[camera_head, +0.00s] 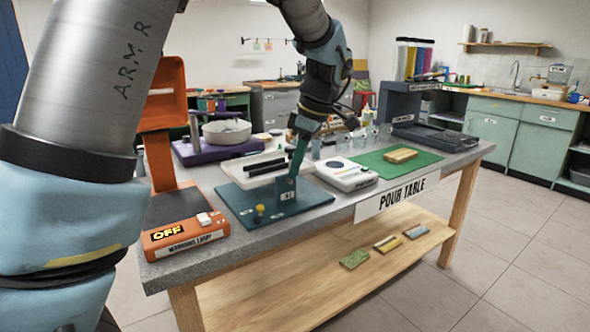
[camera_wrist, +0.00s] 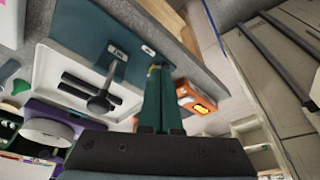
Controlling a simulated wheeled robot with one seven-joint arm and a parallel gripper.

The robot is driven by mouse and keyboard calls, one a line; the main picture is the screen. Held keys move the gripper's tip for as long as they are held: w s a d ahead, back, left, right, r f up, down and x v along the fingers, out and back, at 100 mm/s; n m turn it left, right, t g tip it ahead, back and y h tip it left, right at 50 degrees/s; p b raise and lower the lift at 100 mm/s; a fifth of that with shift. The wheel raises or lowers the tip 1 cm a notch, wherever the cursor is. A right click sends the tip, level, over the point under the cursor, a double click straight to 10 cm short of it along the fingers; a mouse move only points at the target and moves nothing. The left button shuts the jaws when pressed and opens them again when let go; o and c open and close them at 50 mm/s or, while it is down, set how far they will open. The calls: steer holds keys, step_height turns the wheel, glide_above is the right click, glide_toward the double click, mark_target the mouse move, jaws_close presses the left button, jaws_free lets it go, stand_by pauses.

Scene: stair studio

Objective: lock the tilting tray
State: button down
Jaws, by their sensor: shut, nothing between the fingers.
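The tilting tray (camera_head: 240,172) is a white shallow tray with black bars on a teal base (camera_head: 233,199). In the wrist view the white tray (camera_wrist: 45,82) and teal base (camera_wrist: 85,22) show left of my fingers. A dark round-ended lever or post (camera_wrist: 98,104) stands there. A teal block with a label (camera_head: 287,195) rises from the base. A small yellow knob (camera_head: 260,209) sits near the front edge. My gripper (camera_head: 294,169) points down, shut and empty, just above or behind the block; contact is unclear. Its teal fingers (camera_wrist: 157,72) show together in the wrist view.
A white scale-like device (camera_head: 347,174) and a green mat (camera_head: 385,168) lie to the right. Glasses (camera_head: 330,146) and a purple unit with a white bowl (camera_head: 227,132) stand behind.

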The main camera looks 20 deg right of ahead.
steer(key=shift+s+d+f+m+t+p, duration=0.3)
steer(key=shift+m+t+p, duration=0.5)
steer(key=shift+m, duration=1.45)
steer(key=shift+s+d+f+m+t+p, duration=0.15)
steer(key=shift+d+f+m+t+p, duration=0.25)
steer(key=shift+m+p, duration=1.25)
steer(key=shift+s+d+f+m+t+p, duration=0.3)
steer(key=shift+m+t, duration=0.4)
steer(key=shift+m, duration=2.2)
steer(key=shift+w+r, duration=0.1)
steer(key=shift+w, duration=0.05)
steer(key=p, duration=0.3)
glide_toward(259, 214)
steer(key=d+f, duration=0.1)
steer(key=w+d+f, duration=0.1)
steer(key=d, duration=0.1)
steer(key=w+d+f, duration=0.1)
steer(key=f, duration=0.1)
steer(key=shift+w+d, duration=0.2)
steer(key=shift+d, duration=0.05)
steer(key=shift+w+a+p, duration=0.2)
steer(key=shift+a+p, duration=0.15)
steer(key=shift+a, duration=0.2)
steer(key=shift+w+a+p, duration=0.2)
steer(key=shift+a+p, duration=0.15)
steer(key=shift+a, duration=0.2)
steer(key=shift+w+a+f, duration=0.3)
steer(key=shift+a, duration=0.2)
